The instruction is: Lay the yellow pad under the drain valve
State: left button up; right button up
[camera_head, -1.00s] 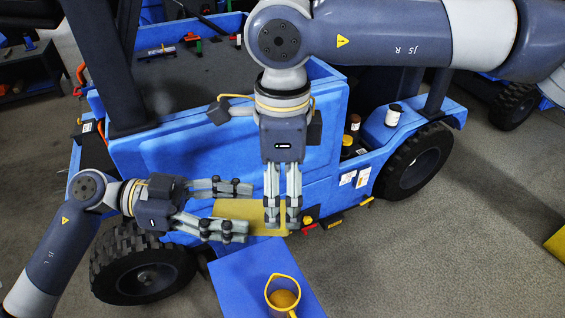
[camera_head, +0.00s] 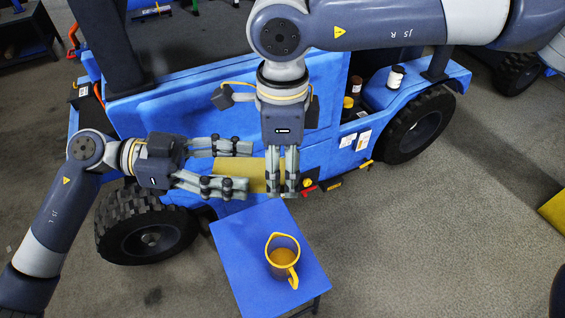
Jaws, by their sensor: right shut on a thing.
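The yellow pad (camera_head: 257,175) is a flat sheet held out in front of the blue vehicle's lower side. My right gripper (camera_head: 282,190) points down and is shut on the pad's right part. My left gripper (camera_head: 248,168) comes in from the left with its fingers spread open, one above and one below the pad's left part in the picture. I cannot tell whether they touch it. A small red and yellow fitting (camera_head: 307,185) low on the vehicle, just right of the pad, may be the drain valve.
A blue table (camera_head: 235,245) stands in front of the vehicle and bears a yellow-rimmed jug (camera_head: 282,256). The vehicle's wheels (camera_head: 150,238) flank the work area. Jars (camera_head: 395,77) sit on its right step. The grey floor at right is mostly clear.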

pick_arm(q)
jog(key=o, duration=0.4)
jog(key=shift+o, duration=0.2)
